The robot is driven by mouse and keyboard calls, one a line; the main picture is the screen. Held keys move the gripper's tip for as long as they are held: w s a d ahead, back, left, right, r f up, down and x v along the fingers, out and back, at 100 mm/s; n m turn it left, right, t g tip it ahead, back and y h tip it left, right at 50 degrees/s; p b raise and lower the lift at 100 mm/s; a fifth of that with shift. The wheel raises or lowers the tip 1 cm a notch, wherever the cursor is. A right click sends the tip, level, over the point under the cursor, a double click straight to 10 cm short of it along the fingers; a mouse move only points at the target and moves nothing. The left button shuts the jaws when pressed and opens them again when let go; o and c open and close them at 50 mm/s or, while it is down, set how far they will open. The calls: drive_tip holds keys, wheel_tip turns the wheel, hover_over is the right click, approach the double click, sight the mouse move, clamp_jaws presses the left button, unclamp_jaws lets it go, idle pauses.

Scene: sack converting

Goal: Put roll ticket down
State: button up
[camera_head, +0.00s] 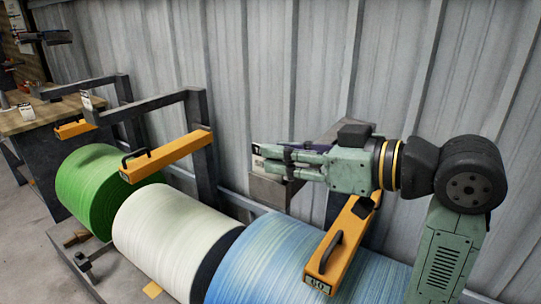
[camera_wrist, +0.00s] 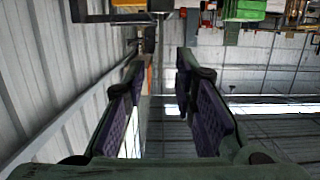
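My gripper (camera_head: 268,161) is in the right half of the head view, pointing left above the blue roll. Its two fingers are apart, and the wrist view shows a clear gap between the fingertips (camera_wrist: 161,60) with nothing held there. A small white card with dark print (camera_head: 257,163), likely the roll ticket, shows right at the fingertips in the head view. I cannot tell whether the fingers touch it or it stands against the grey bracket (camera_head: 268,192) behind. I cannot make the card out in the wrist view.
Green (camera_head: 92,190), white (camera_head: 165,235) and blue (camera_head: 265,272) rolls lie in a row below. Yellow bars (camera_head: 172,152) (camera_head: 340,245) with black handles reach over them from grey frames (camera_head: 200,150). A corrugated wall (camera_head: 290,70) stands close behind. A wooden table (camera_head: 50,113) is at far left.

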drive_tip(key=b+v, duration=0.1)
drive_tip(key=v, duration=0.8)
